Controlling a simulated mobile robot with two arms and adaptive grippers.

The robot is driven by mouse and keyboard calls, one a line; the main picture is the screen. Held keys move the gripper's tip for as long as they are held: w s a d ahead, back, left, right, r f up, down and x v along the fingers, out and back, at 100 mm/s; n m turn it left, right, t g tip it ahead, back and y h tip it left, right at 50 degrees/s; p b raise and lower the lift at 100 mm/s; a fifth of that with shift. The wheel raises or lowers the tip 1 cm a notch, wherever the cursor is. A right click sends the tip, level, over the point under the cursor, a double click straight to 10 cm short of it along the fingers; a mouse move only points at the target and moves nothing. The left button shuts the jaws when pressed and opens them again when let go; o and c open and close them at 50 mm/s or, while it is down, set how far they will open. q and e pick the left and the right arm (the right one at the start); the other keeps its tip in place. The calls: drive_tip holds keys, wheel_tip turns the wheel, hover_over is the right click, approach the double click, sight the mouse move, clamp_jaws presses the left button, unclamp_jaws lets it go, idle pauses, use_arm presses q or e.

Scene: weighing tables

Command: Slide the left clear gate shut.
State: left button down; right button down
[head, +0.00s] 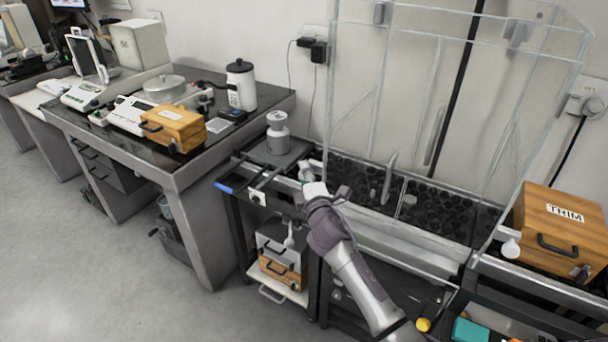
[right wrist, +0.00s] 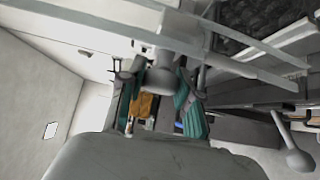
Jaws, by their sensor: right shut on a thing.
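The clear enclosure (head: 583,62) stands over a dark bed at the right of the head view, with see-through upright panels. I cannot tell for certain which clear sheet is the left gate. In the right wrist view a clear bar-like edge (right wrist: 95,38) crosses the top, and a round grey knob (right wrist: 160,80) shows just below it. My right gripper (head: 311,188) is at the enclosure's front left corner in the head view. Its teal-padded fingers (right wrist: 158,106) are shut at the knob, whose hold is partly hidden. My left gripper is not in view.
A white knob (head: 511,249) sits at the enclosure's front right, beside a wooden box marked TRIM (head: 562,222). A rail with a blue end (head: 224,187) juts out left of my gripper. A metal weight (head: 277,135) stands behind. The floor at left is clear.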

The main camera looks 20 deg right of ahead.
drive_tip(key=shift+f, duration=0.4)
drive_tip(key=c, duration=1)
unclamp_jaws()
drive_tip(key=shift+o, duration=1.1)
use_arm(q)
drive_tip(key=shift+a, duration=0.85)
use_arm(e)
drive_tip(key=shift+r, duration=0.1)
drive_tip(key=shift+s, duration=0.15)
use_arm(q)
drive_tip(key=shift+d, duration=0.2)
use_arm(e)
drive_tip(key=s+a, duration=0.1)
drive_tip(key=s, duration=1)
drive_tip(key=shift+s+a, duration=0.2)
drive_tip(key=shift+s, duration=0.15)
